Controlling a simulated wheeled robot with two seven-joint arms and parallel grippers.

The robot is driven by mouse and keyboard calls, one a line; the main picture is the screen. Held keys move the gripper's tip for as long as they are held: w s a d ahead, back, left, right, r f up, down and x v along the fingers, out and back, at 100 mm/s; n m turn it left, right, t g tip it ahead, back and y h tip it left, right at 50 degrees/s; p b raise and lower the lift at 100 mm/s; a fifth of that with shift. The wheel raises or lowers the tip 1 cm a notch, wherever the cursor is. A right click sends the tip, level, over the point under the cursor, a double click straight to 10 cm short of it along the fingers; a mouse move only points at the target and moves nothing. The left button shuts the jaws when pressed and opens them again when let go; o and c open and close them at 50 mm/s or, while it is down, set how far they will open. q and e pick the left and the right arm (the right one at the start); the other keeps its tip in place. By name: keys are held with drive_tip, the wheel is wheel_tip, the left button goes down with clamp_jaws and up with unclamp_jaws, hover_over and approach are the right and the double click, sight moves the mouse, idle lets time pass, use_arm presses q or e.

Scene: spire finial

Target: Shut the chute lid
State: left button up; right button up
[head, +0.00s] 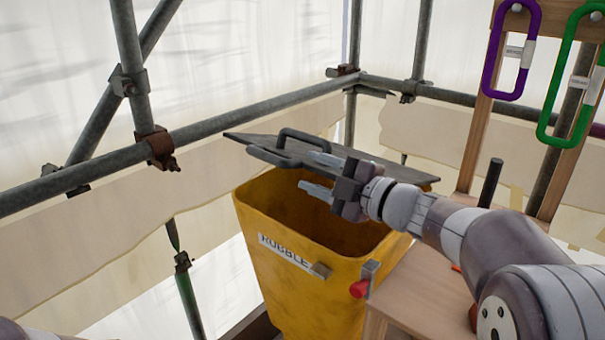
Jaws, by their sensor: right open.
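The chute lid (262,141) is a dark grey plate with a raised bar handle (303,139). It stands open over the back of the yellow rubble chute (325,290), whose mouth is uncovered at the front. My right gripper (314,173) is open and empty, above the chute mouth. Its fingers point left, close to the lid's handle; I cannot tell whether they touch it. My left gripper is out of view.
Grey scaffold tubes (235,120) run behind and left of the chute. A wooden bench (425,290) stands at the right, with a dark upright post (489,183). Purple (490,65) and green (552,85) carabiners hang at upper right. A red-ended latch (360,288) sits on the chute's right side.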

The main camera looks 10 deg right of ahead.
drive_tip(key=v, duration=1.4)
drive_tip(key=shift+s+d+p, duration=0.2)
drive_tip(key=shift+s+p, duration=0.05)
drive_tip(key=shift+p, duration=0.05)
idle(0.3)
idle(0.6)
